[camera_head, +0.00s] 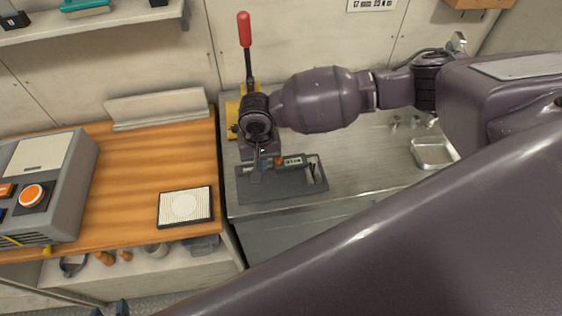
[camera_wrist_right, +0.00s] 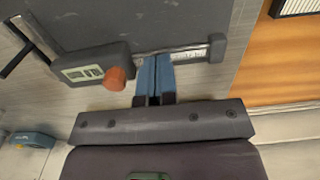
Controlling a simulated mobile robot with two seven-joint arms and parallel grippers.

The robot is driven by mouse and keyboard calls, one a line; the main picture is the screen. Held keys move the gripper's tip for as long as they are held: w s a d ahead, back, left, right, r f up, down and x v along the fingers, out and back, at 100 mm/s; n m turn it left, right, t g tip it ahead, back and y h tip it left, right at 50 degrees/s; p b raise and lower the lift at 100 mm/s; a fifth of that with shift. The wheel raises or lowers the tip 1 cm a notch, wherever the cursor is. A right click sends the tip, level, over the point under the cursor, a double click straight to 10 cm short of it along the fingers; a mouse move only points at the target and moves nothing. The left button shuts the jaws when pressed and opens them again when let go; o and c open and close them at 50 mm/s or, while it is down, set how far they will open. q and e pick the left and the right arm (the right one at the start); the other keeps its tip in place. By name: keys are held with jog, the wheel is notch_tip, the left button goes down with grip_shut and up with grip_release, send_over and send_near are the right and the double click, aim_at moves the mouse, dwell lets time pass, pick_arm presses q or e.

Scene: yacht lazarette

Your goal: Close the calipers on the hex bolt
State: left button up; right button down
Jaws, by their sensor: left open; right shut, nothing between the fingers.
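The calipers lie on a dark grey mat (camera_head: 285,192). Their grey slider with a display (camera_head: 291,161) and orange-red knob (camera_wrist_right: 115,78) shows in both views. In the right wrist view the scale beam (camera_wrist_right: 190,53) runs right from the slider to a dark end piece (camera_wrist_right: 217,47). My right gripper (camera_head: 257,158) points down at the beam. Its blue fingers (camera_wrist_right: 154,75) are together and empty, right of the knob; whether they touch the beam I cannot tell. I cannot make out the hex bolt. My left gripper (camera_head: 109,311) is open at the bottom left edge, far from the calipers.
A red-handled lever (camera_head: 245,45) on a yellow base stands behind the mat. A metal tray (camera_head: 434,152) is on the right of the steel counter. A wooden bench (camera_head: 150,165) on the left holds a grey console (camera_head: 45,180) and a striped pad (camera_head: 185,207). My arm covers the lower right.

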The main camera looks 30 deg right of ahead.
notch_tip(320, 180, up, 8)
dwell(1.0)
dwell(0.5)
